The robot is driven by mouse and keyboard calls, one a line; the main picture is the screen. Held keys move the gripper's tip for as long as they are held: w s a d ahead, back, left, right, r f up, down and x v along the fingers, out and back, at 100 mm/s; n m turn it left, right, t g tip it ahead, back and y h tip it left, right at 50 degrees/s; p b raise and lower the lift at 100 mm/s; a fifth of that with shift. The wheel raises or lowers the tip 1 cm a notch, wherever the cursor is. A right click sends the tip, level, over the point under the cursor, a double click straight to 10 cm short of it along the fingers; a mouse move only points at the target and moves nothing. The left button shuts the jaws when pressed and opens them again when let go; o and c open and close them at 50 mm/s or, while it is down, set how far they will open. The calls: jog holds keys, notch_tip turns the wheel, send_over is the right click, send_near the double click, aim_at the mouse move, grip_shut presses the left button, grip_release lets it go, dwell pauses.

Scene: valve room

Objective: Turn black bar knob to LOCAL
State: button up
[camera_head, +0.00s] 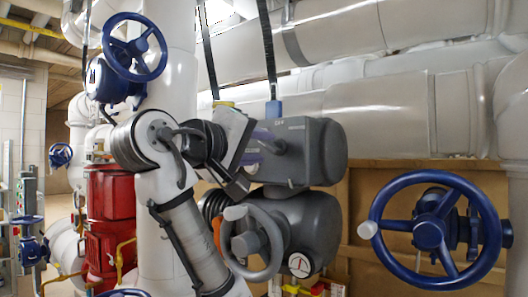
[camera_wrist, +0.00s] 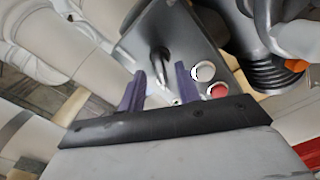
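The black bar knob (camera_wrist: 160,58) shows in the wrist view on the dark face of a control box, just ahead of my fingers and roughly between them. In the head view a dark knob (camera_head: 276,145) shows on the grey actuator housing (camera_head: 318,150), beside my fingertips. My gripper (camera_head: 262,147) reaches it from the left. Its two purple fingers stand apart with a gap between them, also in the wrist view (camera_wrist: 160,90). I cannot tell whether either finger touches the knob. The LOCAL marking cannot be read.
A white button (camera_wrist: 203,72) and a red button (camera_wrist: 217,91) sit close to the right finger. A grey handwheel (camera_head: 252,243) and a gauge (camera_head: 299,264) are below the housing. A blue handwheel (camera_head: 430,232) stands right, another (camera_head: 135,47) upper left. Red equipment (camera_head: 110,205) is left.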

jog(key=b+v, duration=0.4)
jog(key=v, duration=0.7)
jog(key=shift+s+a, duration=0.1)
jog(key=shift+s, duration=0.05)
